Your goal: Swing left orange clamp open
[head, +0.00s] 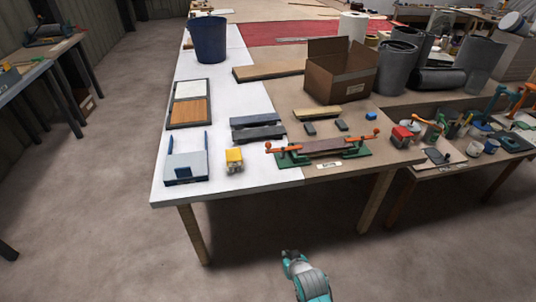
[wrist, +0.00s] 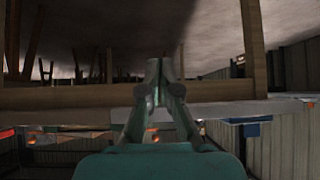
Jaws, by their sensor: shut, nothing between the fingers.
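The left orange clamp (head: 269,148) is at the left end of a green fixture (head: 295,160) on the workbench; its handle sticks up and outward. My gripper (head: 290,254) is in front of the bench's front edge, apart from the clamps. In the wrist view my gripper (wrist: 166,68) has its fingers together with nothing between them. That view looks upside down; small orange patches show there, too blurred to identify.
The bench (head: 225,192) has its front edge between my gripper and the fixture. The floor in front is clear.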

